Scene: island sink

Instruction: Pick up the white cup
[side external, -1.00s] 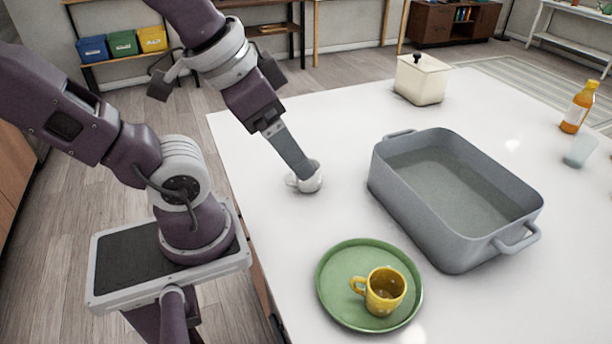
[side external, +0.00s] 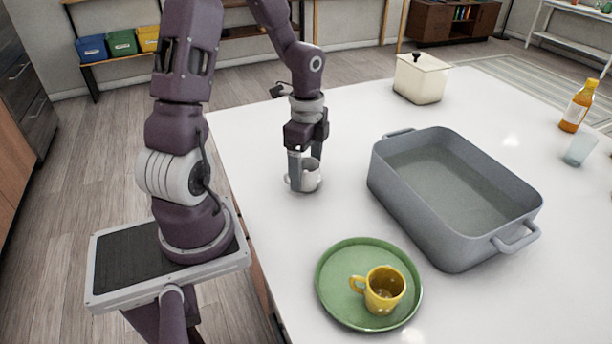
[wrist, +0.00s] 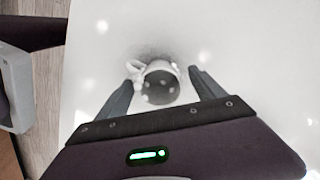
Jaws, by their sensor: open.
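The white cup (side external: 309,178) stands upright on the white counter, left of the grey basin. My gripper (side external: 304,172) points down at it, with its fingers low around the cup. In the wrist view the cup (wrist: 160,84) lies between the two open fingers of my gripper (wrist: 163,80). Its handle (wrist: 134,73) points left, close to the left finger's tip. A gap shows between the cup's right side and the right finger. Part of the cup is hidden behind a finger in the side view.
A grey basin (side external: 380,185) with handles stands right of the cup. A green plate (side external: 335,308) bearing a yellow cup (side external: 384,290) is nearer the front. A cream lidded pot (side external: 421,80) stands at the back; an orange bottle (side external: 577,108) and a glass (side external: 579,150) are far right.

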